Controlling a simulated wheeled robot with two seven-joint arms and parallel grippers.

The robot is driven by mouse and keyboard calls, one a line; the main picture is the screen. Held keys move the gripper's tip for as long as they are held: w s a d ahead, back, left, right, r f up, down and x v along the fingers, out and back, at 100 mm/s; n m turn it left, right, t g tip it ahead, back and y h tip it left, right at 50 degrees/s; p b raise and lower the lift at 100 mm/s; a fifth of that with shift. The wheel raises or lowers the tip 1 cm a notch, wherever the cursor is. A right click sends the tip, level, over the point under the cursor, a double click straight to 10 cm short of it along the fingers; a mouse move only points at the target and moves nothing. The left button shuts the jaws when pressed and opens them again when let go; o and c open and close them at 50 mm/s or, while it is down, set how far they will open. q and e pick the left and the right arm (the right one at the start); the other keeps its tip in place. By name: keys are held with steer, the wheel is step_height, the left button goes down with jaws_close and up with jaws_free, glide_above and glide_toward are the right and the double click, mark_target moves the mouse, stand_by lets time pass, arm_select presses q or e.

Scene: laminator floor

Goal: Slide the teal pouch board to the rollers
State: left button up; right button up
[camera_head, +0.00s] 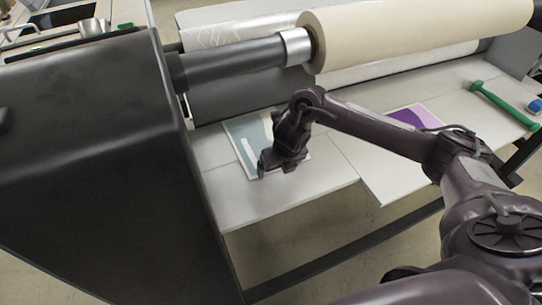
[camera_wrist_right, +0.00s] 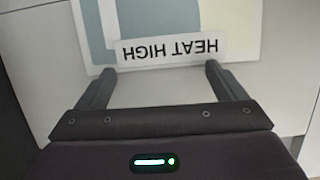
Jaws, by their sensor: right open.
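The teal pouch board (camera_head: 239,137) lies flat on the pale feed table, below the rollers in the head view. It is a pale sheet with a teal print, partly hidden by my right gripper (camera_head: 274,166). In the right wrist view the board (camera_wrist_right: 240,25) shows at the top, with a white label reading "HEAT HIGH" (camera_wrist_right: 170,50) at its near edge. My right gripper also shows there (camera_wrist_right: 160,72), its two fingers apart and empty, tips close to the label. I cannot tell whether they touch it. The big cream roll (camera_head: 400,32) and grey roller (camera_head: 235,60) lie beyond. My left gripper is not visible.
A purple-printed board (camera_head: 415,116) lies on the table to the right, behind my arm. A green bar tool (camera_head: 503,105) and a blue item (camera_head: 535,106) lie farther right. A large black machine housing (camera_head: 90,150) bounds the left. The feed table (camera_head: 255,200) has bare room in front.

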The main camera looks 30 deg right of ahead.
steer(key=shift+w+d+b, duration=0.1)
steer(key=shift+w+b, duration=0.45)
steer(key=shift+w, duration=0.7)
stand_by(0.4)
steer(key=shift+s+f, duration=0.1)
steer(key=shift+s, duration=0.15)
steer(key=shift+d, duration=0.3)
steer(key=shift+w, duration=0.45)
steer(key=shift+s, duration=0.6)
stand_by(0.8)
steer(key=shift+p+v, duration=1)
steer(key=shift+v, duration=0.05)
steer(key=p+v, duration=0.4)
steer(key=shift+s, duration=0.15)
